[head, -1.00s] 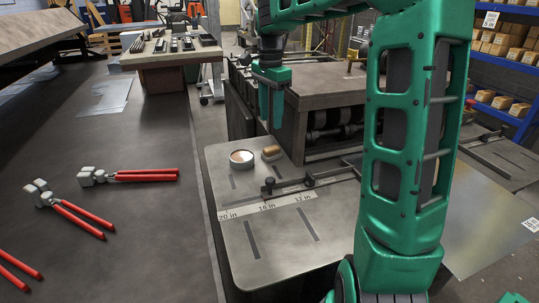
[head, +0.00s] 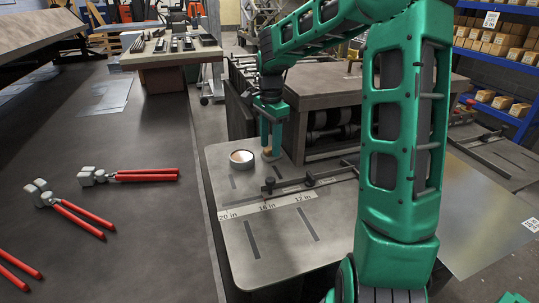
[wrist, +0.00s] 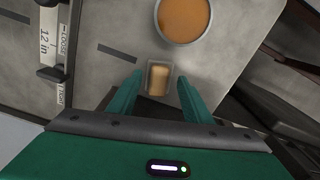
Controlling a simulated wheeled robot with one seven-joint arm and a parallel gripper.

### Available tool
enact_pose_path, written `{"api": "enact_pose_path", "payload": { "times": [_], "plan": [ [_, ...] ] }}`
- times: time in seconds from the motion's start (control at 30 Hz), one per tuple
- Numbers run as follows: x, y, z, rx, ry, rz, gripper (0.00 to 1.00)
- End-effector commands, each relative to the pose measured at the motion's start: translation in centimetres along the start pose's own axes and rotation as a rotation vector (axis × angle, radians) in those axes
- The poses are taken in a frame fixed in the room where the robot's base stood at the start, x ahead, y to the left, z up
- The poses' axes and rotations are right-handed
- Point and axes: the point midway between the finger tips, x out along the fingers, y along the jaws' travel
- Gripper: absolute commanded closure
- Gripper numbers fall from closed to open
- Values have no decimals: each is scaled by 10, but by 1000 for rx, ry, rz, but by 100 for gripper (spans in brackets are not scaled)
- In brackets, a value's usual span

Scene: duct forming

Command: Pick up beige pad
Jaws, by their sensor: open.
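The beige pad (wrist: 158,79) is a small rounded block on the grey metal plate (head: 265,240). In the wrist view it lies between the tips of my gripper (wrist: 157,85), with a gap showing on each side. My gripper is open and points down at the pad. In the head view my gripper (head: 270,145) is over the pad (head: 269,156), which is mostly hidden behind the fingers.
A round tin (head: 242,158) with orange-brown contents stands close beside the pad; it also shows in the wrist view (wrist: 184,18). A raised machine housing (head: 345,100) stands just right of my gripper. Red-handled tools (head: 145,177) lie on the dark table at left.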

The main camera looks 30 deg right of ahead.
Motion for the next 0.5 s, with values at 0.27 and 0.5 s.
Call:
{"api": "enact_pose_path", "payload": {
  "times": [0.27,0.5],
  "plan": [
    [5,0,0,0,1,-2,55],
    [5,0,0,0,1,-1,100]
  ]
}}
